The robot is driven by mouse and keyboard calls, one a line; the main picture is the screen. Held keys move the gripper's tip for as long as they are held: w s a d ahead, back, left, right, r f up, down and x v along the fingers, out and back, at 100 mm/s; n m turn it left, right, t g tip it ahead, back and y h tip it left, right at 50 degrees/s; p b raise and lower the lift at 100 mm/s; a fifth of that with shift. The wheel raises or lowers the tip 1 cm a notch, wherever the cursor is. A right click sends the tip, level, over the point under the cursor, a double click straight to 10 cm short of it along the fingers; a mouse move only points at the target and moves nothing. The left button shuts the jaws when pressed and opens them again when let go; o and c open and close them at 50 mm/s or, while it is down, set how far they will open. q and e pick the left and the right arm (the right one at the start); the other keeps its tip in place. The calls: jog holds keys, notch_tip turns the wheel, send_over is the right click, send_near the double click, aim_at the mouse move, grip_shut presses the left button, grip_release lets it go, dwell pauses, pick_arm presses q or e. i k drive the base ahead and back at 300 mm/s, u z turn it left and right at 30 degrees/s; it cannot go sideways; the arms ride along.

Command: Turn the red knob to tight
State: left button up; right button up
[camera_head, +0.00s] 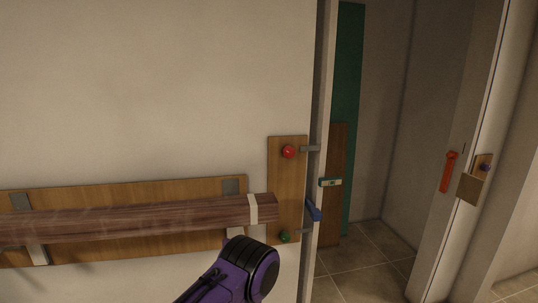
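The red knob (288,152) is round and sits on the upper part of a narrow upright wooden panel (287,190) on the wall, just left of the doorway. It is in plain view with nothing in front of it. Its turn position or any tight mark cannot be made out. A purple and black link of my own arm shows at the bottom centre, below and left of the knob and apart from it. Neither of my grippers shows in the view.
A green knob (285,236) sits low on the same panel. A wooden beam (140,218) rests in brackets along the wall to the left. A blue handle (313,209) juts at the doorway edge. An orange-red handle (449,172) is at far right. The tiled floor (365,268) looks clear.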

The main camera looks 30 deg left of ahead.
aim_at(288, 151)
jog(key=u, duration=1)
jog(key=i, duration=0.15)
